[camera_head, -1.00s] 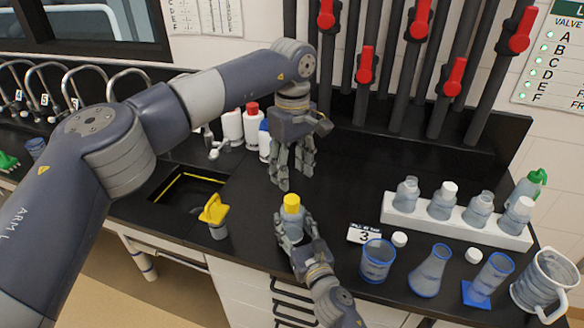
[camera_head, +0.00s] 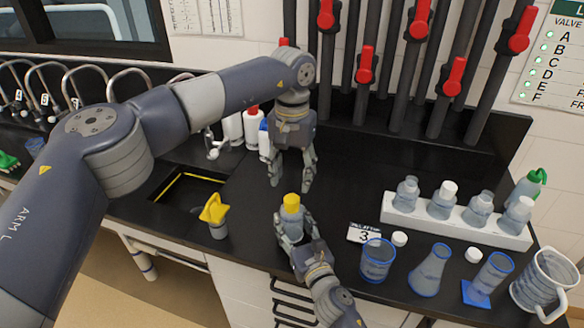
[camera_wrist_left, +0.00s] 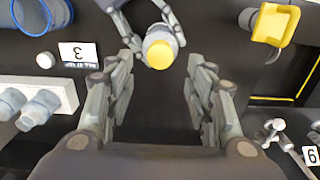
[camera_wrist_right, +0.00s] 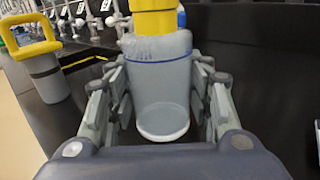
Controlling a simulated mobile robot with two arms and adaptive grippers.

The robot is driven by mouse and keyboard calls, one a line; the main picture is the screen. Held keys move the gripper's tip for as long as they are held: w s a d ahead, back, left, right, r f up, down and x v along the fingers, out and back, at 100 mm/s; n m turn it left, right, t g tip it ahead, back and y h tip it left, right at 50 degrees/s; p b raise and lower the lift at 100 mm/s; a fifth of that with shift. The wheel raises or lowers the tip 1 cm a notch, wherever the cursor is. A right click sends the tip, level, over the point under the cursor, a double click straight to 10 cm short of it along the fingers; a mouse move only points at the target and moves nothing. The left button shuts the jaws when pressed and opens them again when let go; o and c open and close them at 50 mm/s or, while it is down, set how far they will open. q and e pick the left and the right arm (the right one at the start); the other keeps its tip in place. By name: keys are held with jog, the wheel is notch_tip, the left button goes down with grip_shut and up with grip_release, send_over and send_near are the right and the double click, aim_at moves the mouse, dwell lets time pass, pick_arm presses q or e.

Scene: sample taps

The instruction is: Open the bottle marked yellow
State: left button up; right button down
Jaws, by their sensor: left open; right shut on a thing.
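The bottle (camera_wrist_right: 158,85) is grey and translucent with a blue band and a yellow cap (camera_head: 291,203). It is upright near the counter's front edge, with its cap on. My right gripper (camera_head: 296,224) is shut around the bottle's body from the front; its fingers flank the body in the right wrist view. My left gripper (camera_head: 290,186) points down, open and empty, just behind and above the cap. In the left wrist view the yellow cap (camera_wrist_left: 160,50) shows between and beyond the spread left fingers, apart from them.
A grey container with a yellow loop handle (camera_head: 214,211) stands left of the bottle, by a sink (camera_head: 188,190). At right are a number 3 card (camera_head: 363,234), blue-rimmed glassware (camera_head: 377,260) and a white rack (camera_head: 400,217) of bottles.

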aim_at(292, 199)
pick_arm(q)
notch_tip(292, 199, down, 7)
jog(key=shift+r, duration=0.2)
jog(key=c, duration=1.2)
grip_shut()
